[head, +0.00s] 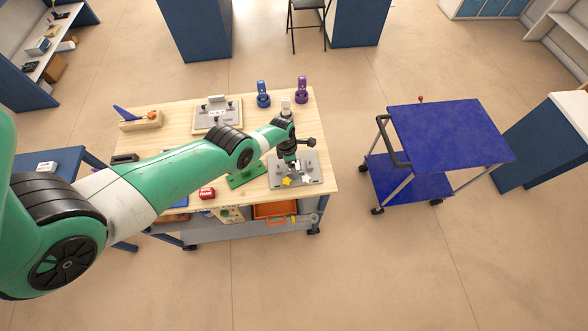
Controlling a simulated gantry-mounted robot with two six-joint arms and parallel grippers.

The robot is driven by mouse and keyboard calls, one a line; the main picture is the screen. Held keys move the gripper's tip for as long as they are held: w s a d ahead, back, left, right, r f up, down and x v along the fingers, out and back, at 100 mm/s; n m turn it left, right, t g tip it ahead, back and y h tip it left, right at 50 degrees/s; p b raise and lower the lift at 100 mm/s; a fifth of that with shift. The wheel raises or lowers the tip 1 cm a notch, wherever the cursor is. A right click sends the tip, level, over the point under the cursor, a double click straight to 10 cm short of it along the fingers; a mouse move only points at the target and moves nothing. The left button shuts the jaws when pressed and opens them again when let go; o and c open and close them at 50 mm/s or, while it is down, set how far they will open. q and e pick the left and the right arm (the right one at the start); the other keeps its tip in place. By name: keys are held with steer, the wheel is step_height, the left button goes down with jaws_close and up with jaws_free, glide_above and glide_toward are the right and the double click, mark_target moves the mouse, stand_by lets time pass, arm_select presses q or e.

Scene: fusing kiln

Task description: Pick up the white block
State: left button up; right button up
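My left gripper (290,161) points down over a grey plate (317,167) at the right end of the wooden table. Its fingers are small and dark, and I cannot tell whether they are open or shut. A small white piece (306,178) lies on that plate, just right of a yellow star-shaped piece (287,181) and close below the gripper. Another whitish block (216,99) stands at the back of a second grey plate (229,118). I cannot tell which of these is the white block. My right gripper is not in view.
A blue holder (263,97) and a purple one (302,93) stand at the table's back edge. A red block (207,193) lies near the front. A green bracket (246,175) is left of the near plate. A blue cart (452,132) stands apart to the right.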

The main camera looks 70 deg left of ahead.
arm_select(q)
steer(key=shift+r, duration=0.1)
jaws_close()
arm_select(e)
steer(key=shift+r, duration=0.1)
arm_select(q)
steer(key=shift+r, duration=0.15)
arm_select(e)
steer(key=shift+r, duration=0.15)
